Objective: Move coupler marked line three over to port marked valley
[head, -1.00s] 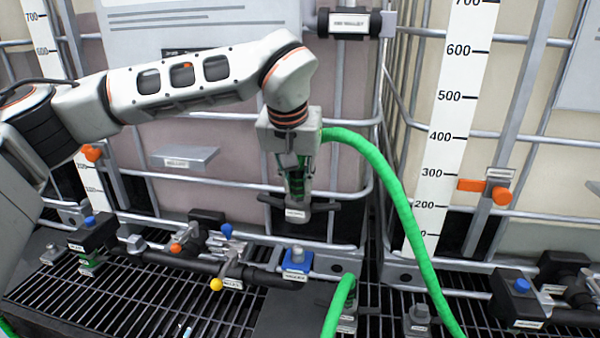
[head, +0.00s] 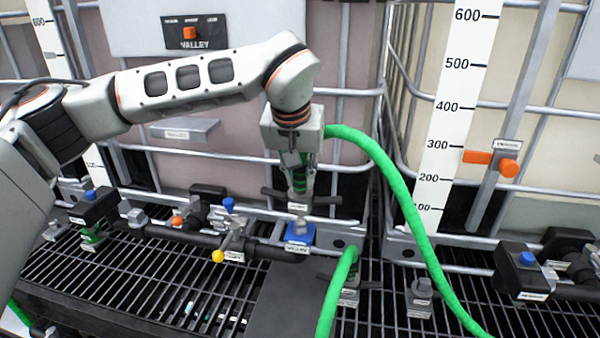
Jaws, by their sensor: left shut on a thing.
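My left gripper (head: 299,170) points down and is shut on a dark coupler (head: 299,205) with side handles and a small pale label too small to read. A green hose (head: 388,175) curves away to the right from beside the gripper. The coupler is upright, directly over the blue port (head: 299,236) at the end of a black pipe. Its lower end meets the port's top in the picture; I cannot tell whether it is seated. The label below the port seems to read valley. A panel (head: 195,33) marked VALLEY hangs on the tote behind. My right gripper is not in view.
A second green hose (head: 338,295) rises from another coupling just right of the port. A grey capped fitting (head: 421,296) stands farther right. Tote cage bars stand close behind.

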